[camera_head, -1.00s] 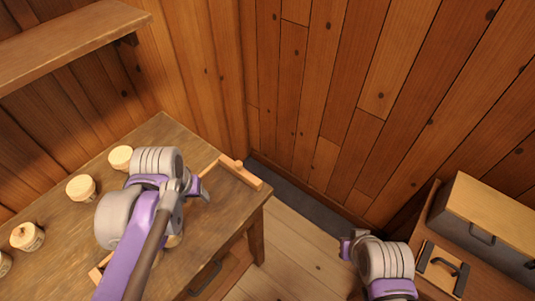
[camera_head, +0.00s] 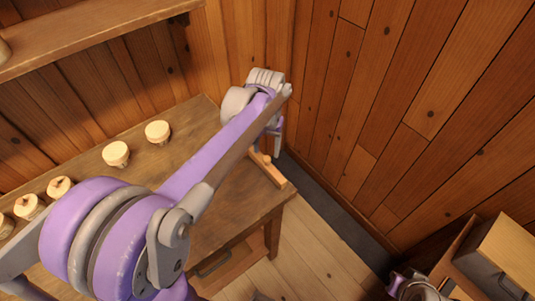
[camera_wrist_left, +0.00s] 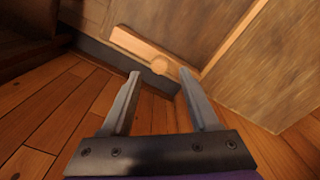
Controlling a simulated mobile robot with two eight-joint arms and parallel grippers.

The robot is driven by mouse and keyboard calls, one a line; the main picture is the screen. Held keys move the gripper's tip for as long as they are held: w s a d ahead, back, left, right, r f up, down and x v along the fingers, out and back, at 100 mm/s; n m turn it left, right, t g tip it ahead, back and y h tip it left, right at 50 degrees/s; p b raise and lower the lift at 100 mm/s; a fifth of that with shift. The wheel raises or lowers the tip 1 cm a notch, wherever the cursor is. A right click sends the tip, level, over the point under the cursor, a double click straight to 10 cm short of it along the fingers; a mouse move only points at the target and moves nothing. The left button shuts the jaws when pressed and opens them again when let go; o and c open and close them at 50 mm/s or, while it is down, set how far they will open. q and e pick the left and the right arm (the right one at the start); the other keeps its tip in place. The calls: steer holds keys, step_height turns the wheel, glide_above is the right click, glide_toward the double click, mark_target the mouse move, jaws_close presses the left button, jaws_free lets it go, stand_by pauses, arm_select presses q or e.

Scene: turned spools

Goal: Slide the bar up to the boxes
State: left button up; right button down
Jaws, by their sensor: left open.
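A light wooden bar (camera_head: 270,172) with a round knob lies at the right end of the table, beside its right edge. Several small round wooden boxes (camera_head: 116,153) stand in a row on the table's left part. My right gripper (camera_head: 398,284) shows only in part at the bottom right.
The wooden table (camera_head: 235,222) has bare top between boxes and bar, partly hidden by my left arm. A wall shelf (camera_head: 95,38) hangs above it. Wood walls close off the far side. A chest (camera_head: 503,255) stands at the lower right.

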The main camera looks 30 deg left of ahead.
mark_target(266, 158)
arm_select(q)
steer(key=shift+f, duration=1.6)
steer(key=shift+c, duration=0.2)
jaws_close()
